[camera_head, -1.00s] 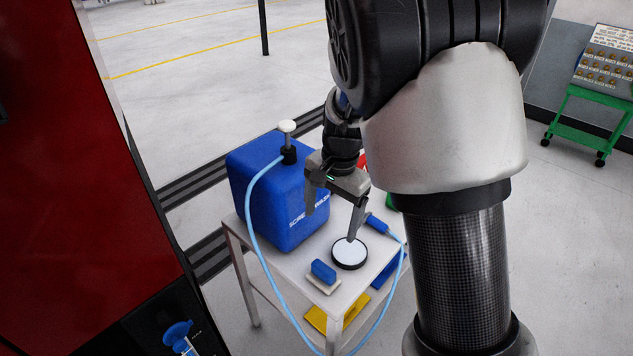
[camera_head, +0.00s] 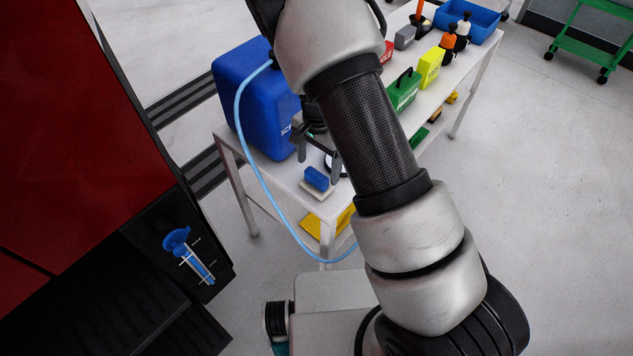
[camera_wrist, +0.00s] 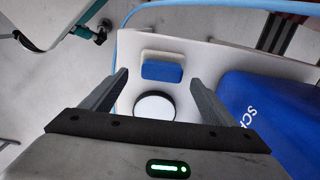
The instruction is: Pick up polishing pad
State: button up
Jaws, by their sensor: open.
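A small blue block on a pale base (camera_head: 317,180), probably the polishing pad, lies on the white table near its front corner. In the wrist view the block (camera_wrist: 162,67) lies ahead of my gripper, roughly centred between the lines of its fingers. A round white disc with a dark rim (camera_wrist: 154,107) lies beside it, between the fingers as seen from the wrist; in the head view a finger and my arm partly hide it. My gripper (camera_head: 318,168) is open and empty, pointing down at the table. Its fingers (camera_wrist: 158,79) look apart from both things.
A large blue canister (camera_head: 250,95) stands left of my gripper, close to it. A light-blue hose (camera_head: 245,165) loops from it over the table (camera_head: 283,182) edge. Green (camera_head: 403,92) and yellow (camera_head: 431,68) boxes and a blue bin (camera_head: 470,20) stand farther back.

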aim_at(317, 174)
jog(key=f, duration=0.5)
jog(key=shift+w+a+f, duration=0.1)
jog(key=shift+a+f, duration=0.05)
jog(key=shift+a, duration=0.05)
jog(key=c, duration=1.1)
notch_tip(317, 174, up, 10)
jog(key=shift+r, duration=0.1)
